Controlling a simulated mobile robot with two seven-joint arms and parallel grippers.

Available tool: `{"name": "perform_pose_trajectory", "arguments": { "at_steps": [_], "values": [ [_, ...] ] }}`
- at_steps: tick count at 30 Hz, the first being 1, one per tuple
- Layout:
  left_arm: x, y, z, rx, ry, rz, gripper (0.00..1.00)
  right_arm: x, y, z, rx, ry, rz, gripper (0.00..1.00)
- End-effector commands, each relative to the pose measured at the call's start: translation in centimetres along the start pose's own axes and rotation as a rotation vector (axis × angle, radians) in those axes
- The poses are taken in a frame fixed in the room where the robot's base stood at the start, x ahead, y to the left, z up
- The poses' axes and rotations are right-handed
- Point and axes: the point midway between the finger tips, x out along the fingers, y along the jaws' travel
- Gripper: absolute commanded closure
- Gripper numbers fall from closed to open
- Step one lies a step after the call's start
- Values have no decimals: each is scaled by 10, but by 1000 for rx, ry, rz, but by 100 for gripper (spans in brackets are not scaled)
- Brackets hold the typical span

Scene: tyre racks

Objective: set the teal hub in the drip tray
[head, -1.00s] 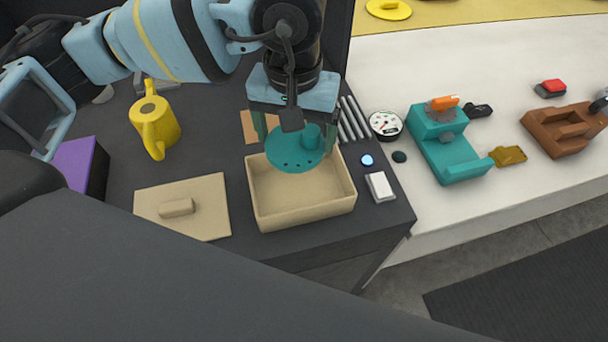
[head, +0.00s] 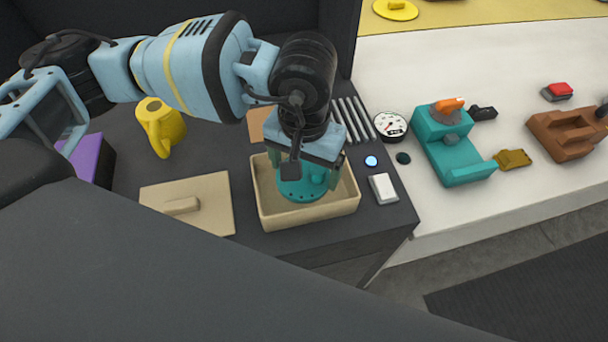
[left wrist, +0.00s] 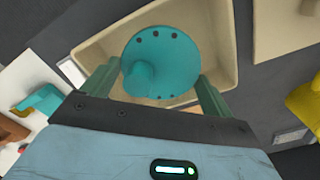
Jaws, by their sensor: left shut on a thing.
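The teal hub (head: 303,190) is a round flange with small holes and a raised stub. It sits inside the outline of the beige drip tray (head: 312,217), low between its walls. I cannot tell whether it touches the tray floor. My left gripper (head: 309,172) points down over the tray and is shut on the hub. In the left wrist view the hub (left wrist: 165,55) lies between the two green fingers, with the tray (left wrist: 221,30) around it. My right gripper is not in view.
A white block (head: 383,187), a gauge (head: 390,124) and a teal fixture (head: 455,150) stand to the right.

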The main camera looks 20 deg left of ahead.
Motion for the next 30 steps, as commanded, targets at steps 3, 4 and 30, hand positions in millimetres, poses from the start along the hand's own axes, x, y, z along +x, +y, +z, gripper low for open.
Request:
{"name": "perform_pose_trajectory", "arguments": {
  "at_steps": [3, 4, 30],
  "values": [
    [9, 0, 0, -1, -2, 0, 45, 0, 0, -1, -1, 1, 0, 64],
    [12, 0, 1, -1, -3, -1, 45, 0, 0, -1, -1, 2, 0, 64],
    [40, 0, 0, -1, -1, -1, 0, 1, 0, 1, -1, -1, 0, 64]
  ]
}}
